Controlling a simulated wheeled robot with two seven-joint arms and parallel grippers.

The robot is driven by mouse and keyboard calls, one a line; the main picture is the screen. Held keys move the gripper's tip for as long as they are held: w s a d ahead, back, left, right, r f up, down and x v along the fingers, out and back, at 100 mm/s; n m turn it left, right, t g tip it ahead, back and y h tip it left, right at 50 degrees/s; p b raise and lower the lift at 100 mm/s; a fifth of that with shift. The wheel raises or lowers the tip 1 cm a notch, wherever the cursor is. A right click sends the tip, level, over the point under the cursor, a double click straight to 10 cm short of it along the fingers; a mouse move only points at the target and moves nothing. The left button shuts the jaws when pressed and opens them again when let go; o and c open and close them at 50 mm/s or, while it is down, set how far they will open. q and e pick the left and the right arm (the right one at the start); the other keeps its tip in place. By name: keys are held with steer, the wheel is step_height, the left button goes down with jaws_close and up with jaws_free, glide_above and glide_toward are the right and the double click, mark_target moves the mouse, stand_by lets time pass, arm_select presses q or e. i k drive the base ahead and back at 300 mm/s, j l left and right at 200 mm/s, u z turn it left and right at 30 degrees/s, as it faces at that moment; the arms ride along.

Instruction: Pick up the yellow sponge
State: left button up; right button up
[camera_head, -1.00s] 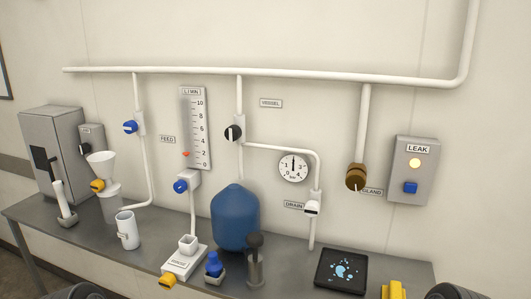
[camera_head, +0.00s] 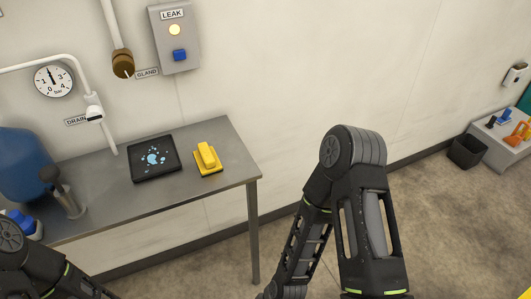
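The yellow sponge (camera_head: 207,155) rests on a flat yellow base (camera_head: 208,170) near the right end of the grey bench. It stands just right of the black tray, with nothing touching it from above. My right arm shows at the centre right, beyond the bench's right end, but its gripper is out of the picture. Part of my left arm shows at the lower left; its gripper is not visible either.
The grey bench (camera_head: 195,210) ends right of the sponge. A black tray (camera_head: 141,171) with blue drops lies beside it. A dark bin (camera_head: 467,151) stands by a low cabinet (camera_head: 497,146) at far right.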

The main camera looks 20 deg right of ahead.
mark_target(208, 163)
steer(key=z, duration=1.1)
steer(key=i+l, duration=0.4)
